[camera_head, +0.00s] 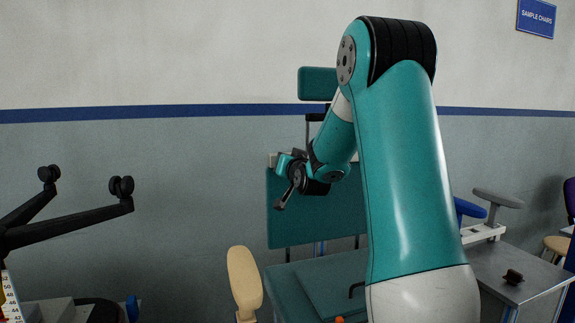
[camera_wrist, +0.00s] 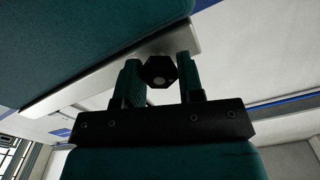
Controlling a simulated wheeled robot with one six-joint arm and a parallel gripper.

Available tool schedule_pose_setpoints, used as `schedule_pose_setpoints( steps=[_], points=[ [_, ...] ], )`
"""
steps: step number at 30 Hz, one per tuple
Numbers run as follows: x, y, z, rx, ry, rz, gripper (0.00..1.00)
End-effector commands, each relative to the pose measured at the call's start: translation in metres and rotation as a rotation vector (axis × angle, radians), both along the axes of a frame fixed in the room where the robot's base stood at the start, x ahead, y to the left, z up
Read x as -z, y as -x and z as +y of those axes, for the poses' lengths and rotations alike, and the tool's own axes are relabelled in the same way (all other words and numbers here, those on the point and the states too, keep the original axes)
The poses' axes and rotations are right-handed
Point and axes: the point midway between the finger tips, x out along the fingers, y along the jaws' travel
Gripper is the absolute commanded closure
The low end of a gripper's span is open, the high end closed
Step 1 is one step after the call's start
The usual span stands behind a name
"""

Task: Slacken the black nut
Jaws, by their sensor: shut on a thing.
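The black nut (camera_wrist: 160,72) is a dark hexagonal piece at the edge of a pale metal plate (camera_wrist: 120,72) in the wrist view. My gripper (camera_wrist: 159,62) is shut on it, with one teal finger on each side of the nut. In the head view my gripper (camera_head: 284,163) is at the upper left of a chair's teal backrest (camera_head: 290,220), just below the headrest (camera_head: 317,84). The nut cannot be made out in the head view.
The teal chair seat (camera_head: 300,285) and a cream armrest (camera_head: 243,278) lie below my gripper. The wall is behind.

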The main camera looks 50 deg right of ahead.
Motion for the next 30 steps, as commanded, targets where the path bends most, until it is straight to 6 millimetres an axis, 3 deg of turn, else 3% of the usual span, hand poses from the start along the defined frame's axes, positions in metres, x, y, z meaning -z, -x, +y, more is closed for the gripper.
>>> schedule_pose_setpoints(
  steps=[2, 3, 6, 14, 19, 30],
  points=[
    [0.004, 0.000, 0.001, -0.002, -0.006, 0.009, 0.89],
    [0.004, 0.000, 0.001, -0.002, -0.006, 0.009, 0.63],
    [0.004, 0.000, 0.001, -0.002, -0.006, 0.008, 0.40],
    [0.002, 0.000, 0.001, 0.000, -0.003, 0.003, 0.39],
    [0.001, 0.011, 0.007, 0.000, -0.002, 0.001, 0.39],
    [0.003, 0.087, 0.053, 0.003, -0.002, 0.001, 0.39]
  ],
)
